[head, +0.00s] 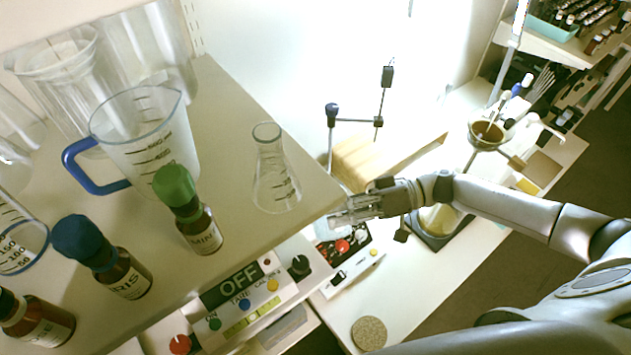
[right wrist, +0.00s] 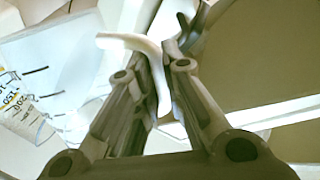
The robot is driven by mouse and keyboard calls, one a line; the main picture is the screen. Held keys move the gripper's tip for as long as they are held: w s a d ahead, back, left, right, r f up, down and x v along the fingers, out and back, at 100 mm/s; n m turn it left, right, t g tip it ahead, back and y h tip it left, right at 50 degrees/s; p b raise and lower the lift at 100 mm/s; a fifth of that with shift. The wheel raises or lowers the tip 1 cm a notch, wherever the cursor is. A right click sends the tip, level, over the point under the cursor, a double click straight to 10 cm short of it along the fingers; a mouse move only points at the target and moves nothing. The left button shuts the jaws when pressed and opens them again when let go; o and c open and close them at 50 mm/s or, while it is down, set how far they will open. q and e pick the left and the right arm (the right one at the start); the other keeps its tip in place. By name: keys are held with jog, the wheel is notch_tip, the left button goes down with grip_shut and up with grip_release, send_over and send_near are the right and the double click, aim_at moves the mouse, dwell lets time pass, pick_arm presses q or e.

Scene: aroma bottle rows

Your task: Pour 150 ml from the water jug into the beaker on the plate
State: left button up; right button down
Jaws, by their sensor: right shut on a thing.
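My right gripper (head: 345,215) is beyond the right corner of the shelf. In the right wrist view its fingers (right wrist: 160,95) are shut on a pale curved handle (right wrist: 130,42). A clear vessel with black marks and numbers (right wrist: 38,82) shows left of the handle; I take it to be the water jug, but their join is not clear. In the head view the held thing is mostly hidden. A jug with a blue handle (head: 150,130) stands on the shelf, away from my grippers. I cannot make out a beaker on the plate. My left gripper is not in view.
The shelf (head: 235,100) also holds a conical flask (head: 275,185), a green-capped bottle (head: 195,220), a blue-capped bottle (head: 105,260) and large glassware. Below are a device reading OFF (head: 238,285) and a round cork mat (head: 369,333). A funnel stand (head: 487,133) is behind my right arm.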

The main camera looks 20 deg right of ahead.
jog(key=shift+w+r+m+p, duration=0.55)
jog(key=shift+r+p, duration=0.25)
jog(key=shift+p, duration=1.2)
dwell(2.9)
jog(key=shift+w+r+g, duration=0.1)
jog(key=shift+r+g, duration=0.1)
jog(key=shift+g, duration=0.1)
dwell(0.6)
jog(key=shift+w+r+m, duration=0.15)
jog(key=shift+m, duration=0.2)
dwell(1.9)
